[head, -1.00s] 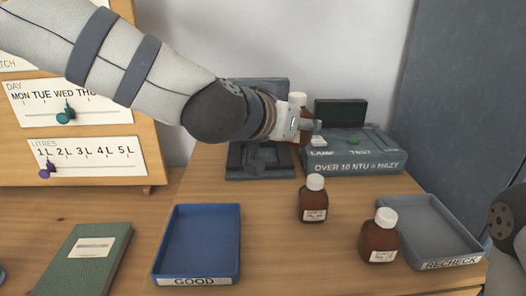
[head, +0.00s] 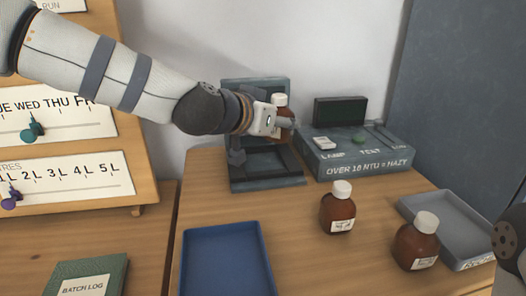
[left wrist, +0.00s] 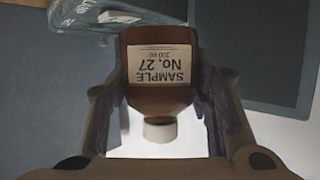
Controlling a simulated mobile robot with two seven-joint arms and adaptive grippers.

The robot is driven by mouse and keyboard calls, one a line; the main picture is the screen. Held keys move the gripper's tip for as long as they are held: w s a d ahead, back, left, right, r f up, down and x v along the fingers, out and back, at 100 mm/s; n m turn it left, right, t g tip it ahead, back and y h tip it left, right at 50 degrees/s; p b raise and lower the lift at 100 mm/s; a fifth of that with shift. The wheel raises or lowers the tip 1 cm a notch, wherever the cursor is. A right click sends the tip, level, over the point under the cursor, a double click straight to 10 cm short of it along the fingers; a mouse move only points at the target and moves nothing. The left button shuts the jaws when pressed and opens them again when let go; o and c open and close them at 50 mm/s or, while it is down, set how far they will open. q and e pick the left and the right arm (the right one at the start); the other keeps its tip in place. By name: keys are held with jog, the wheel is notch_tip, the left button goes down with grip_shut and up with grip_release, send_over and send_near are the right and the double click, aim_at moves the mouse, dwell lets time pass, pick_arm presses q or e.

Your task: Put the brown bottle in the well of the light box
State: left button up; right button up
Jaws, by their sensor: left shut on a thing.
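My left gripper (head: 284,122) is shut on a brown bottle (head: 280,104) with a white cap. In the left wrist view the bottle (left wrist: 160,85) sits between the two fingers; its label reads "SAMPLE No. 27". In the head view the gripper hides part of it. It is held upright above a dark stand (head: 265,184) with a back panel and flat base, apparently the light box. My right gripper is out of view.
A grey console (head: 365,165) marked "LAMP" and "TEST" stands close right of the stand. Two more brown bottles (head: 338,212) (head: 415,246) stand in front. A blue tray (head: 228,228) and grey tray (head: 450,207) lie nearer.

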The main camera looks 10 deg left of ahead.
pick_arm(q)
jog(key=w+a+f, duration=0.2)
jog(key=f, duration=0.1)
jog(key=w+a+f+b, duration=0.1)
jog(key=f, duration=0.1)
jog(key=shift+w+a+f, duration=0.15)
jog(key=shift+w+f, duration=0.05)
jog(key=shift+w+a+f, duration=0.35)
jog(key=f, duration=0.2)
jog(key=f+b, duration=0.1)
jog(key=f, duration=0.1)
jog(key=shift+w+a, duration=0.2)
jog(key=shift+r, duration=0.35)
jog(key=shift+c, duration=0.8)
jog(key=shift+f, duration=0.25)
jog(key=o, duration=1.4)
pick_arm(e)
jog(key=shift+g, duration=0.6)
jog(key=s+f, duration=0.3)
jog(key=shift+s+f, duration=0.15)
pick_arm(q)
jog(key=shift+o, duration=0.2)
